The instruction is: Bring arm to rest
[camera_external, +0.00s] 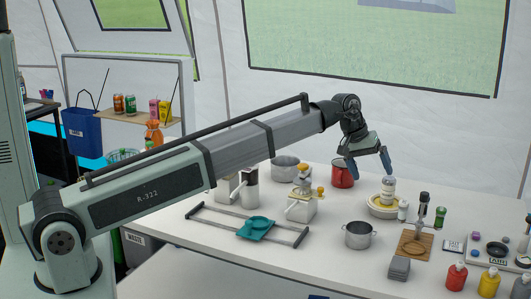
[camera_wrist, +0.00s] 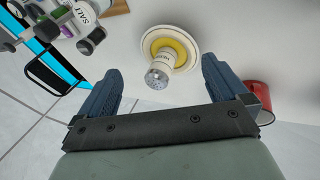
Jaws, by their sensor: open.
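My gripper (camera_external: 370,165) is open and empty, held above the back right part of the white table (camera_external: 335,262). In the wrist view its two blue fingers (camera_wrist: 160,85) stand wide apart, with a white shaker (camera_wrist: 158,74) showing between them, farther off. The shaker (camera_external: 388,188) stands upright on a stack of pale plates (camera_external: 378,211), just below and to the right of the fingertips in the external view. The fingers look apart from the shaker. My arm reaches out from the left across the table.
A red pot (camera_external: 342,174) stands left of the plates. A steel pot (camera_external: 358,236), a wooden board (camera_external: 413,245), a green bottle (camera_external: 440,216) and several squeeze bottles (camera_external: 456,276) stand nearer. A rack with a teal piece (camera_external: 257,229) lies at the left. A clear patch lies left of the steel pot.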

